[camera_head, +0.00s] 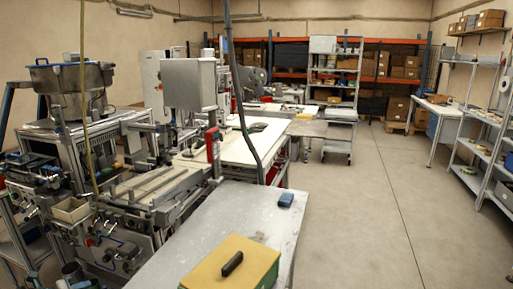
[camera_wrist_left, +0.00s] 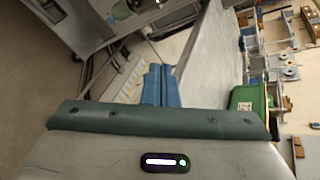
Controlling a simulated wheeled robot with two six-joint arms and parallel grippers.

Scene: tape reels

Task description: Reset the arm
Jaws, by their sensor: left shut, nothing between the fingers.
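My left gripper shows in the left wrist view as two blue fingers (camera_wrist_left: 161,86) side by side, shut with nothing between them. They rise past a teal padded edge of my own wrist. The fingers point over the floor and the edge of the grey table (camera_wrist_left: 208,55). Neither of my arms shows in the head view. My right gripper is not in either view.
In the head view, a green box with a yellow lid and black handle (camera_head: 262,278) sits on the grey table (camera_head: 200,215). A small blue object (camera_head: 286,199) lies near its far edge. Machinery (camera_head: 85,140) fills the left; the right floor (camera_head: 370,210) is clear.

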